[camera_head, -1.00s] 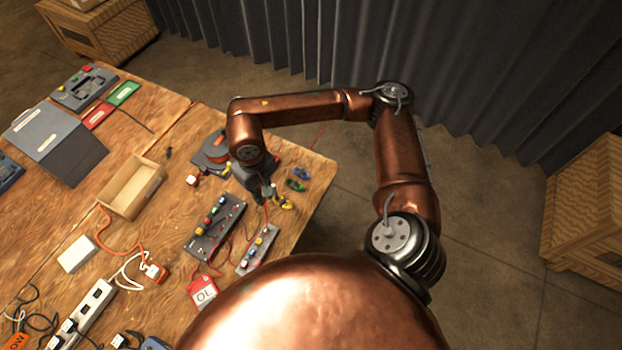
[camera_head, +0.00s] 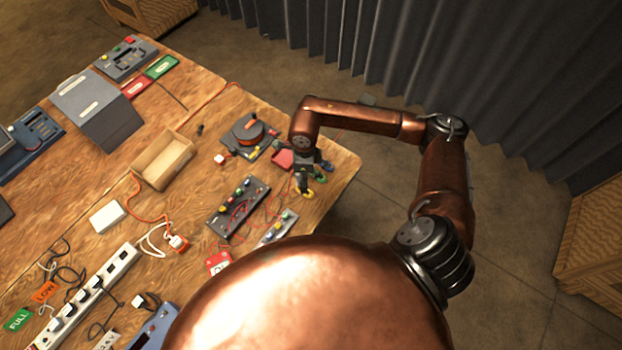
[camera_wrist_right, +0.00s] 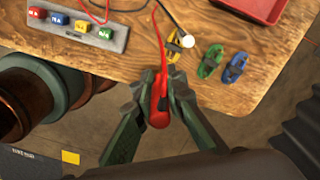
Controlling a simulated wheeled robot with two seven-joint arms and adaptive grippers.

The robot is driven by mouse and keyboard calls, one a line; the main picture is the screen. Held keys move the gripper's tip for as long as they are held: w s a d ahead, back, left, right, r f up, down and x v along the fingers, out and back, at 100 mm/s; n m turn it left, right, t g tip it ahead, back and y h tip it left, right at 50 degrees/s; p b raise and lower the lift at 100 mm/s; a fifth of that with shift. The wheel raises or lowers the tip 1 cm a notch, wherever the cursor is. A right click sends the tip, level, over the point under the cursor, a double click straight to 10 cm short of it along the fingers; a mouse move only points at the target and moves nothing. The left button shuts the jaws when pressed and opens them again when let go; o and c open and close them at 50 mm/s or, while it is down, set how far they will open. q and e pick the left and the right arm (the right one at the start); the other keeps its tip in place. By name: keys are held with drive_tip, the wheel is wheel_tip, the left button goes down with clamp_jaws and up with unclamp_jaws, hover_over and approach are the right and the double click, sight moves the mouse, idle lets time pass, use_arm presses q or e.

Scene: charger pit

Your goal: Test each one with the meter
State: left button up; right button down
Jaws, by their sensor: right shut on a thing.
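My right gripper (camera_head: 304,184) is at the table's right corner, pointing down beside a yellow clip-like piece (camera_head: 307,194). In the wrist view the right gripper (camera_wrist_right: 162,82) is shut on a red probe (camera_wrist_right: 159,108) with a red lead running up from it. The yellow piece (camera_wrist_right: 175,45) lies just beyond the fingertips; contact is unclear. A strip with several coloured fuses (camera_wrist_right: 78,30) is at the upper left; it also shows in the head view (camera_head: 277,230). A red card (camera_head: 218,263) lies near it. I cannot tell which device is the meter. My left gripper is not in view.
A green piece (camera_wrist_right: 210,61) and a blue piece (camera_wrist_right: 235,67) lie right of the yellow one. A dark board with coloured parts (camera_head: 238,208), an orange-topped device (camera_head: 248,135), an open box (camera_head: 163,160) and a power strip (camera_head: 85,295) crowd the table.

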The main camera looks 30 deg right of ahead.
drive_tip(key=f+m, duration=0.1)
drive_tip(key=m, duration=0.2)
drive_tip(key=d+f+m, duration=0.1)
drive_tip(key=m, duration=0.2)
drive_tip(key=d+f+m+p, duration=0.1)
drive_tip(key=m, duration=0.1)
drive_tip(key=shift+s+d+f+m, duration=0.1)
drive_tip(key=shift+s+f+m, duration=0.15)
drive_tip(key=shift+m, duration=0.15)
drive_tip(key=b, duration=0.3)
hover_over(310, 193)
drive_tip(key=shift+s+d+f, duration=0.1)
drive_tip(key=shift+d+f, duration=0.05)
drive_tip(key=shift+f, duration=2.25)
drive_tip(key=shift+f+b, duration=0.4)
drive_tip(key=shift+f, duration=0.2)
use_arm(q)
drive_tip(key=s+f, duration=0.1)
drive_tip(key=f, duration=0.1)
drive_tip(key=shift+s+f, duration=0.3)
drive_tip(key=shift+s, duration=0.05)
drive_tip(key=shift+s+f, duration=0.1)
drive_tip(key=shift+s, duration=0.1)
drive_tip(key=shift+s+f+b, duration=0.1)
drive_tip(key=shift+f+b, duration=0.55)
drive_tip(key=shift+b, duration=0.05)
use_arm(e)
drive_tip(key=shift+f, duration=0.9)
drive_tip(key=c, duration=1.9)
unclamp_jaws()
